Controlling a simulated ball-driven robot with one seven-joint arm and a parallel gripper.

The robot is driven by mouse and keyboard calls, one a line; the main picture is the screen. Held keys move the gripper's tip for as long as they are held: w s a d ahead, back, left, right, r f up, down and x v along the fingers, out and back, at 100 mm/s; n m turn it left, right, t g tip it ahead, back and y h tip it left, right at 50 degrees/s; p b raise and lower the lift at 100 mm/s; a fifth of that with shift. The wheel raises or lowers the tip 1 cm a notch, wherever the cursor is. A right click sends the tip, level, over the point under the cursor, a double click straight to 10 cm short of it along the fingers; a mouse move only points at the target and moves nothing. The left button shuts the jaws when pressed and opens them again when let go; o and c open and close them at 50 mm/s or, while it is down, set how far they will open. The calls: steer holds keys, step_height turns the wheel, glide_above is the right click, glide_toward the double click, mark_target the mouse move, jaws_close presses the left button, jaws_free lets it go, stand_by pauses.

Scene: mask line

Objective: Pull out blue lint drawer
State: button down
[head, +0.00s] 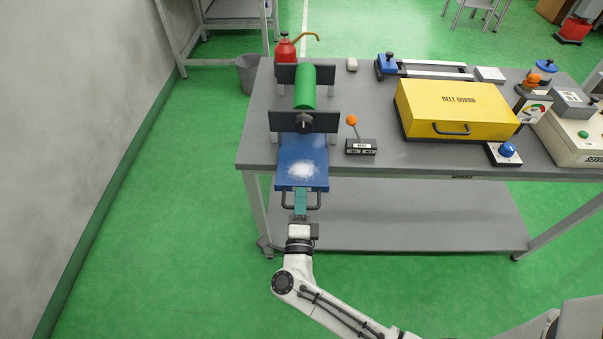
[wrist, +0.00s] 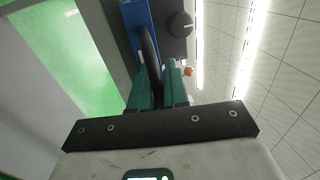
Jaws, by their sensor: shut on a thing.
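The blue lint drawer (head: 302,153) extends from under the green roller (head: 305,87) past the table's front edge, with white lint (head: 300,171) lying on it. Its dark handle (head: 287,200) is at the front. My gripper (head: 300,204) is at the middle of the handle, its teal fingers shut on it. In the wrist view the dark handle bar (wrist: 151,52) runs between the fingers (wrist: 160,85), and part of the blue drawer (wrist: 137,18) shows beyond. The fingers hide the middle of the handle in the head view.
A lever with an orange knob (head: 351,120) stands right of the drawer. A yellow belt guard box (head: 457,108) sits farther right on the grey table (head: 375,87). A lower shelf (head: 430,225) lies under the table. The green floor to the left is clear.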

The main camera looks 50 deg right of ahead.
steer(key=r+v, duration=0.1)
steer(key=v, duration=0.6)
steer(key=shift+a+r, duration=0.1)
steer(key=c, duration=1.5)
jaws_free()
steer(key=b+v, duration=0.2)
steer(key=v, duration=0.9)
steer(key=shift+w, duration=0.1)
